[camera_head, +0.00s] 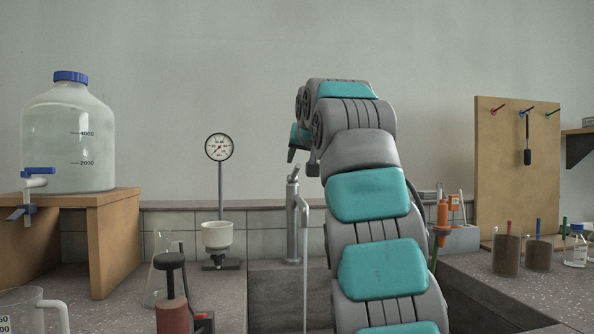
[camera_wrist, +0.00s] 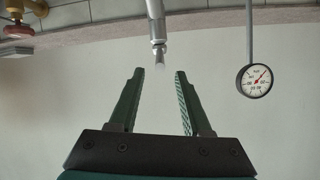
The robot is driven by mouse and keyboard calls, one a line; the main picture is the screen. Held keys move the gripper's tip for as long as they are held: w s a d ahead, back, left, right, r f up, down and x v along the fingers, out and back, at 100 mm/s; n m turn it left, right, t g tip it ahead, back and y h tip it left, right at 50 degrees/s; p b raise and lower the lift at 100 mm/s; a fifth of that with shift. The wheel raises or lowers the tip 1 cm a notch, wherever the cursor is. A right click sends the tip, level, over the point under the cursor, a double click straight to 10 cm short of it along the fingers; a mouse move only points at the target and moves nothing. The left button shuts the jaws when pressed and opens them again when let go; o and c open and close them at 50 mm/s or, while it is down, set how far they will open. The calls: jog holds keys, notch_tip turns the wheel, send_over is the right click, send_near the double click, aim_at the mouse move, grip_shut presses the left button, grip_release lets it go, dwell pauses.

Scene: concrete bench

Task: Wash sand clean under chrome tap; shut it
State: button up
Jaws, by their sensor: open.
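The chrome tap (camera_head: 292,222) stands behind the sink, left of my arm. A thin pale stream, which looks like running water (camera_head: 305,270), drops from its spout. Its lever (camera_head: 293,179) is at the top. My gripper (camera_head: 297,152) is above the tap, partly hidden by my arm. In the wrist view, which is upside down, my gripper (camera_wrist: 155,70) is open and empty. The tap (camera_wrist: 156,25) also shows there, with its narrow tip pointing between the fingertips, touching neither. I cannot identify the sand; where the stream lands is hidden.
Right are an orange-handled tool (camera_head: 442,213), a pegboard (camera_head: 495,170) and brown-filled beakers (camera_head: 507,256).

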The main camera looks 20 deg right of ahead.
aim_at(297, 169)
jog(key=shift+p+x, duration=0.75)
jog(key=shift+x, duration=2.85)
jog(key=shift+f, duration=0.1)
jog(key=shift+c, duration=0.2)
grip_shut()
